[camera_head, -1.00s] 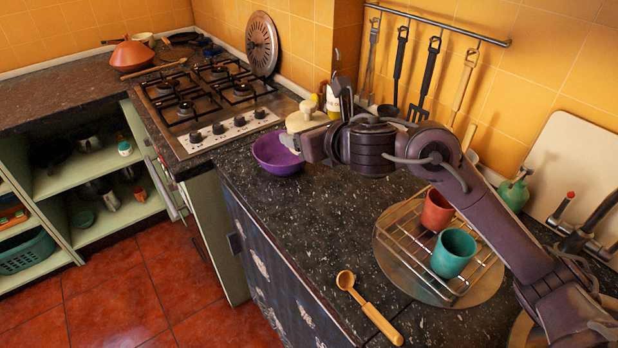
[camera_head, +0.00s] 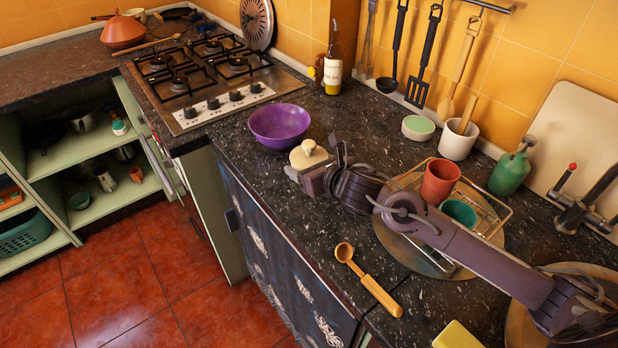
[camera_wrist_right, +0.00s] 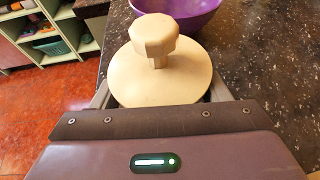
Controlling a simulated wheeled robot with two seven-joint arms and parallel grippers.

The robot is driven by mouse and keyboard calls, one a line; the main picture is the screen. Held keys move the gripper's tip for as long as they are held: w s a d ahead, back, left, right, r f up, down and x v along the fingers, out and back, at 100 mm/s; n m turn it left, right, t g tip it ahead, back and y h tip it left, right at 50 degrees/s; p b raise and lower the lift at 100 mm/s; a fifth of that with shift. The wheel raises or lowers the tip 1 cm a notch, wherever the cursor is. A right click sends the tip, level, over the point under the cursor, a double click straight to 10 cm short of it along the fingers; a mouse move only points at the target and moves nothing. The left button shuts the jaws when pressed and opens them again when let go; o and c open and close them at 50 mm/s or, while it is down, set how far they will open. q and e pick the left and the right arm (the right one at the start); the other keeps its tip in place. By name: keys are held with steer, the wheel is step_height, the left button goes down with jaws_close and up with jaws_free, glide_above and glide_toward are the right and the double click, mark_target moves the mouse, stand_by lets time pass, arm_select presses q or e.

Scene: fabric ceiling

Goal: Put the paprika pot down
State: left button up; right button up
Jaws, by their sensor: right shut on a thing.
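The paprika pot (camera_head: 308,153) is cream-coloured with a knobbed lid. My right gripper (camera_head: 306,172) is shut on it near the front edge of the dark speckled counter (camera_head: 225,130), to the lower right of the purple bowl (camera_head: 280,125). In the right wrist view the pot's round lid (camera_wrist_right: 160,72) and knob show upright, between the fingers. Its lower body is hidden by the gripper, so I cannot tell whether its base touches the counter. My left gripper is not in view.
A wire rack (camera_head: 497,207) with an orange cup (camera_head: 440,180) and a teal cup (camera_head: 459,214) stands under my right arm. A wooden spoon (camera_head: 370,283) lies at the front. A bottle (camera_head: 333,75) stands behind. Free counter shows between the bowl and the green-topped tub (camera_head: 418,127).

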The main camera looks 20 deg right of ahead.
step_height(320, 180, down, 4)
steer(key=shift+f, duration=0.1)
steer(key=shift+f, duration=0.15)
steer(key=o, duration=0.6)
steer(key=shift+f, duration=0.1)
steer(key=o, duration=0.5)
